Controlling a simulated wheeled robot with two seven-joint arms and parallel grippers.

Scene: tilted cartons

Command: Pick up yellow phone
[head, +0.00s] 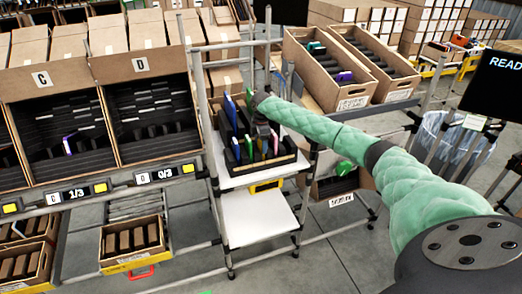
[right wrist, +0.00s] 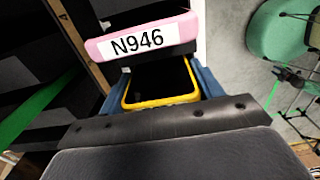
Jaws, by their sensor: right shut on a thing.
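The yellow phone (right wrist: 160,88) shows in the right wrist view as a dark face with a yellow rim, between the two blue fingers of my right gripper (right wrist: 158,90). The gripper is shut on it. My left gripper is not in view.
The black slotted rack (head: 266,164) on the white shelf cart holds blue and green phones close by. A pink phone labelled N946 (right wrist: 140,40) is just beyond the yellow one. Cartons C (head: 50,80) and D (head: 140,66) stand tilted at left, each with phones or slots inside.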

